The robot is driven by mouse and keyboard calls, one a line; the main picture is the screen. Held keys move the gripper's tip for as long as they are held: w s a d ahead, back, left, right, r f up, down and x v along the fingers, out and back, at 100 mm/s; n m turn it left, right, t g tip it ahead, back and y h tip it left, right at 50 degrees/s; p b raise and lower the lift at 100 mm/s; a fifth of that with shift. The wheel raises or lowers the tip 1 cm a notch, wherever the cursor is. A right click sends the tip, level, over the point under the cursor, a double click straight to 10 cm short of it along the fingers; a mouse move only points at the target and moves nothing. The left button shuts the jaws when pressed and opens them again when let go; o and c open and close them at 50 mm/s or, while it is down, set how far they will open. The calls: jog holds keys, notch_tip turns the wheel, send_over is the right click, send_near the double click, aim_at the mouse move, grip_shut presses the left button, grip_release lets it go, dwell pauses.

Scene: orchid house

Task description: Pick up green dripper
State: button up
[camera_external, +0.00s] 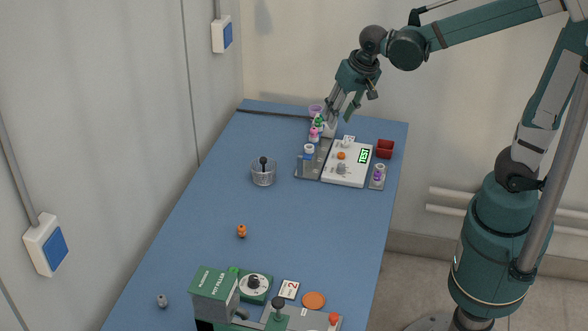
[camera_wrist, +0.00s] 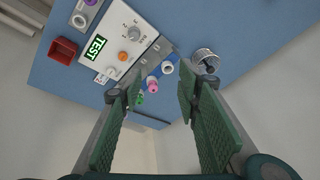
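The green dripper (camera_external: 319,120) is a small item at the far end of the blue table, in a row behind a pink-topped one. It also shows as a small green patch in the wrist view (camera_wrist: 141,99), beside the left finger, which partly covers that area. My gripper (camera_external: 341,114) is above the far end of the table, a little right of the green dripper in the external view. Its two padded fingers are spread apart with nothing between them in the wrist view (camera_wrist: 160,86). I cannot tell its exact height above the dripper.
A pink-topped item (camera_external: 314,132) and a white-topped one (camera_external: 309,149) stand close by. A white test device (camera_external: 342,171) and a red box (camera_external: 385,148) are to the right. A clear cup (camera_external: 264,175) stands left. A green machine (camera_external: 214,296) is at the front; mid-table is mostly clear.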

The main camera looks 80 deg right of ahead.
jog(key=w+d+m+g+p, duration=0.2)
jog(key=w+d+m+p, duration=0.3)
jog(key=w+d+p, duration=0.15)
jog(key=m+g+p, duration=0.2)
jog(key=m+p, duration=0.3)
send_near(317, 121)
jog(key=shift+s+d+f+p, duration=0.15)
jog(key=shift+f+p, duration=0.25)
jog(key=shift+f, duration=0.4)
jog(key=shift+d+f, duration=0.15)
jog(key=shift+f, duration=1.2)
jog(key=shift+f, duration=0.1)
jog(key=shift+d+f, duration=0.2)
jog(key=shift+f, duration=2.25)
